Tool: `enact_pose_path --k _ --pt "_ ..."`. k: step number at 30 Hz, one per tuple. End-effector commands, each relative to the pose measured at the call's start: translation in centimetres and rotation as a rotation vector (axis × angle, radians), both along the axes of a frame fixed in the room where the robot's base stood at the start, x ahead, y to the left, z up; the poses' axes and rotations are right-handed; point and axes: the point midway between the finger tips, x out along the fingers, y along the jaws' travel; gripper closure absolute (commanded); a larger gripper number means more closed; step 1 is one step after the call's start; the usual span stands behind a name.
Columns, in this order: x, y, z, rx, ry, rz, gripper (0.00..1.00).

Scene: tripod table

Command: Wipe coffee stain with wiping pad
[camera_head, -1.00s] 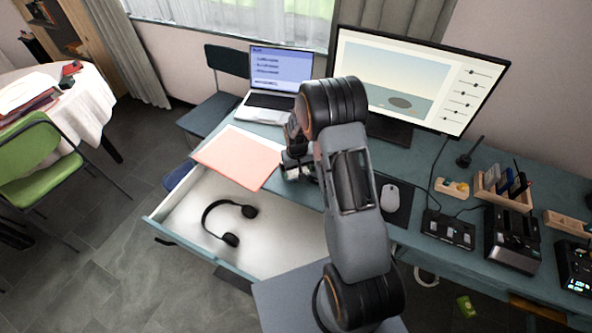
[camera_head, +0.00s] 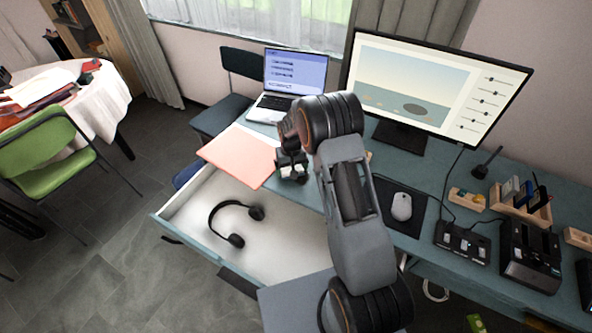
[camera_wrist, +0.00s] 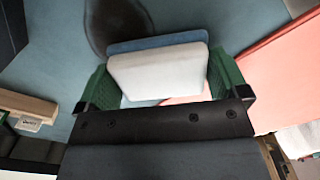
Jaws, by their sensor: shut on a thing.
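In the wrist view my gripper (camera_wrist: 164,80) has its green fingers shut on the sides of a wiping pad (camera_wrist: 158,72), white with a blue layer on its far side. The coffee stain (camera_wrist: 115,22) is a dark brown patch on the blue-grey desk (camera_wrist: 55,55). The pad's blue edge overlaps the stain's edge in that view; I cannot tell whether the pad touches the desk. In the head view my gripper (camera_head: 292,168) is by the folder's right edge, and my arm hides the stain.
A pink folder (camera_head: 240,157) lies left of my gripper, overhanging an open drawer (camera_head: 285,238) with headphones (camera_head: 236,220). A laptop (camera_head: 292,80) and monitor (camera_head: 435,90) stand behind. A mouse (camera_head: 401,206) lies on a dark mat to the right.

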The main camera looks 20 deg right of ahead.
Motion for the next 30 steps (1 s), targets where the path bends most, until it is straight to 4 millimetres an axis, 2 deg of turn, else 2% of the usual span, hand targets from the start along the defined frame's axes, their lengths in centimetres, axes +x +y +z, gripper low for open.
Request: enact_pose_path --k 8,18,30 --pt "0.0 -0.1 -0.3 0.000 -0.001 -0.001 0.26" --pt "-2.0 -2.1 -0.2 0.000 0.001 -0.001 0.26" --pt "-3.4 -3.4 -0.1 0.000 0.002 -0.001 0.26"
